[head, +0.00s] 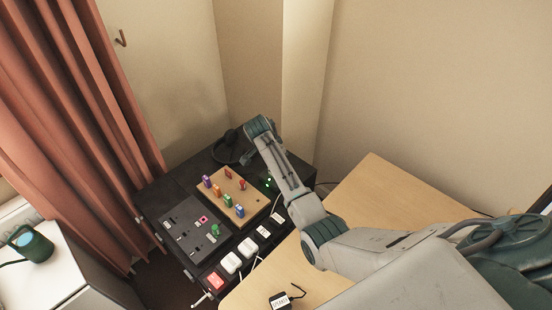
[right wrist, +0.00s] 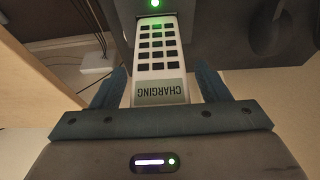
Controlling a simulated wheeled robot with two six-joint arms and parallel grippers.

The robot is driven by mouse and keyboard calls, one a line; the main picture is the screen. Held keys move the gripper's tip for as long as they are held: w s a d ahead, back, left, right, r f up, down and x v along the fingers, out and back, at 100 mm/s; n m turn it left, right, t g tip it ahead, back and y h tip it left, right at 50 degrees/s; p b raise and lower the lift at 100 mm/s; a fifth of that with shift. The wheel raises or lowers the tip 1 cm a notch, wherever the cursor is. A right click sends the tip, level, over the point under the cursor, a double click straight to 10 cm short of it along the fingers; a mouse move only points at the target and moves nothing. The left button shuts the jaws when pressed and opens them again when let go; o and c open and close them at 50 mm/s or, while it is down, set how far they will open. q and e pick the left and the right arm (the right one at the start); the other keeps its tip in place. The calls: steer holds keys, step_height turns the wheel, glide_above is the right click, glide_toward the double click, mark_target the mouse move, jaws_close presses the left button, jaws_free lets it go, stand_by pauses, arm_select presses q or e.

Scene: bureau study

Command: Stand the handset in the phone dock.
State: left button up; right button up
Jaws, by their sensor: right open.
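The white handset (right wrist: 158,68) shows in the right wrist view, with dark keys and a display reading CHARGING, upside down in the picture. Its far end meets a dark housing with a lit green light (right wrist: 155,3), which appears to be the phone dock. My right gripper (right wrist: 160,73) is open, one finger on each side of the handset; I cannot tell whether either touches it. In the head view green lights (head: 269,181) show beside my right forearm, which hides the handset and most of the dock there. My left gripper is out of view.
A wooden desk (head: 375,190) lies to the right. Cables run to a white block (right wrist: 97,61).

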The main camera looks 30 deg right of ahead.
steer(key=b+v, duration=0.1)
steer(key=v, duration=0.9)
steer(key=shift+r, duration=0.35)
